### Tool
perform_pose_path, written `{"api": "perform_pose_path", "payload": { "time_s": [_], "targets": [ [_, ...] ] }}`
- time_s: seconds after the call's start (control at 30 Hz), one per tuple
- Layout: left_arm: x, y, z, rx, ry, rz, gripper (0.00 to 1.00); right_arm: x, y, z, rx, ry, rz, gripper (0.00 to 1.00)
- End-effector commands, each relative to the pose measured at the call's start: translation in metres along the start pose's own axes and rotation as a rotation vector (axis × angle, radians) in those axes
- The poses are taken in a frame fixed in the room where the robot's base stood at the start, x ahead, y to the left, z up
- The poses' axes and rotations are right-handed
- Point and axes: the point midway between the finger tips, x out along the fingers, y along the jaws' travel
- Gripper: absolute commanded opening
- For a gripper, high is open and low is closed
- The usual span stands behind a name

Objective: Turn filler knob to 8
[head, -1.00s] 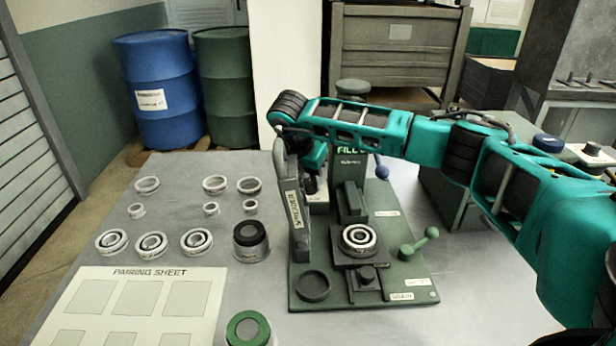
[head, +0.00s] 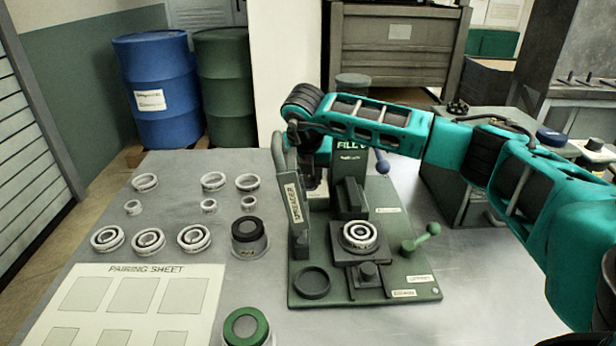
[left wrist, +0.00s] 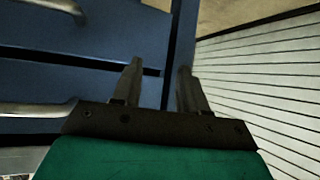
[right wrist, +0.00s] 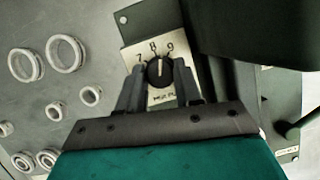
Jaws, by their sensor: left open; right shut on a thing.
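The filler knob (right wrist: 158,72) is a small black dial with a white pointer line, on a pale plate (right wrist: 160,97) marked 7, 8 and 9 in the right wrist view. Its line points nearly straight up, close to the 8 on the side towards 9; the exact setting is hard to tell. My right gripper (right wrist: 160,69) is shut on the knob, one finger on each side. My left gripper (left wrist: 157,77) is open and empty, away from the filler.
The green base (head: 335,290) carries a spreader (head: 294,205), a ring on a block (head: 360,237) and a green-handled lever (head: 422,238). Several rings, jars and a pairing sheet (head: 146,270) lie to the left. Blue drawers (left wrist: 70,80) are near my left gripper.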

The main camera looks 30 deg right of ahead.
Motion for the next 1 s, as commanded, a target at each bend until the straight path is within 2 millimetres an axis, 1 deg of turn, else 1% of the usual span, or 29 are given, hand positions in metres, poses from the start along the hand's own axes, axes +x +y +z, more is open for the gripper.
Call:
{"api": "perform_pose_path", "payload": {
  "time_s": [0.2,0.4,0.9,0.93,1.0],
  "targets": [
    [0.0045,0.0003,0.0069,0.0,0.0,0.0,0.43,0.0012,-0.0013,-0.0004,-0.113,0.0,0.047,0.04],
    [0.0058,0.0004,0.0096,0.0,-0.001,0.0,0.43,0.0008,-0.0016,-0.0002,-0.175,0.001,0.073,0.04],
    [0.0049,0.0008,0.0124,-0.001,-0.007,0.001,0.43,-0.0002,-0.0014,0.0001,-0.196,0.002,0.082,0.04],
    [0.0049,0.0008,0.0124,-0.001,-0.007,0.001,0.43,-0.0002,-0.0014,0.0001,-0.196,0.002,0.082,0.35],
    [0.0049,0.0008,0.0124,-0.001,-0.006,0.001,0.43,-0.0002,-0.0014,0.0001,-0.196,0.001,0.082,0.42]
  ]
}}
